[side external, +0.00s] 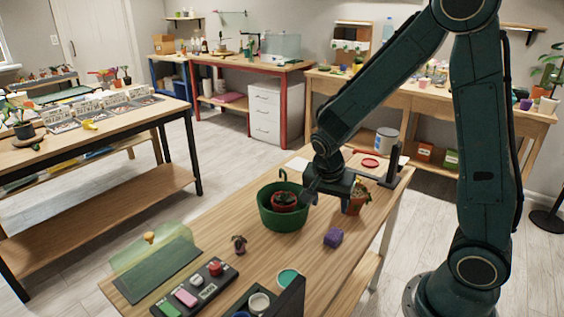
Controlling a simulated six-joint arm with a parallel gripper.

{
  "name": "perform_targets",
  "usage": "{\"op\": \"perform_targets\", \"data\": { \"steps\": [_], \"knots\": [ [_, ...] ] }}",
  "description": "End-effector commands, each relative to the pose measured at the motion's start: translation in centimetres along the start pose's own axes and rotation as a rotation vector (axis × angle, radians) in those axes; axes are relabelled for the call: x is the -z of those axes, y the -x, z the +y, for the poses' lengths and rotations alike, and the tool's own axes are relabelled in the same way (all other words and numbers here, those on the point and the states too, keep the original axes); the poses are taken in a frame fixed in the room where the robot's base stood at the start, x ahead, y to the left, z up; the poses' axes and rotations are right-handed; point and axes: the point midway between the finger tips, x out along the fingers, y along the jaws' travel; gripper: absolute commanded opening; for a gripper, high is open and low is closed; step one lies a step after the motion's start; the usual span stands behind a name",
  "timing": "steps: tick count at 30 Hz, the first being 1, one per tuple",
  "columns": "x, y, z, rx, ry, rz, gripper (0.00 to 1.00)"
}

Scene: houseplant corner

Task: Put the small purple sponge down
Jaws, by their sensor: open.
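The small purple sponge (334,238) lies on the wooden table (240,213), near its right edge. My gripper (330,197) is above the table, between a green tub (283,219) and a small potted plant (356,203). It is open, and the sponge is apart from it, lower in the picture. The fingertips are small and partly hard to make out against the tub and the pot.
A reddish pot (284,201) stands in the green tub. A tiny plant (239,245), a dark tray with coloured blocks (196,290) and a green mat (158,273) are at the near left. A grey can (386,140) stands at the back. Bare wood surrounds the sponge.

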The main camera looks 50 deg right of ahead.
Motion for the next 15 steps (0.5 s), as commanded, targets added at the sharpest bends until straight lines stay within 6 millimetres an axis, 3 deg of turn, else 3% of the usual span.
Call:
{"op": "perform_targets", "data": {
  "steps": [3,15],
  "knots": [
    [-0.2,2.8,0.3,0.056,0.105,-0.023,0.57],
    [-1.6,11.0,3.1,0.245,0.509,-0.053,0.57]
  ]
}}
